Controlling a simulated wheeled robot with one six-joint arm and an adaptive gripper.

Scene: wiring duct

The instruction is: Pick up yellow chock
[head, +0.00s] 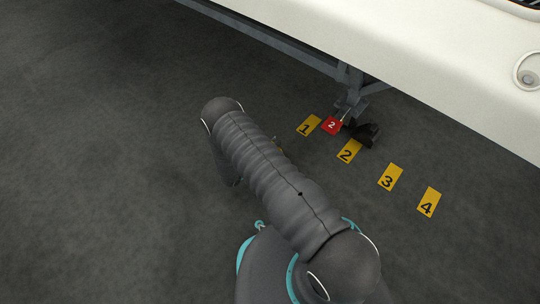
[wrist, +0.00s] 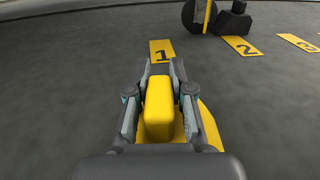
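The yellow chock (wrist: 158,108) is in the wrist view, between the two fingers of my gripper (wrist: 160,75). Its narrow block lies lengthwise between them, and a wider yellow part (wrist: 210,126) shows low on the right, beyond the right finger. The fingers stand close along both sides of the block. I cannot tell whether they press on it or leave a thin gap. The chock's underside is hidden.
Yellow floor markers 1 (head: 308,125), 2 (head: 349,151), 3 (head: 390,177) and 4 (head: 429,202) lie in a row. A red marker 2 (head: 332,125) and a dark wheel-like part (head: 364,133) are by marker 2. A white body (head: 430,60) overhangs. Floor on the left is clear.

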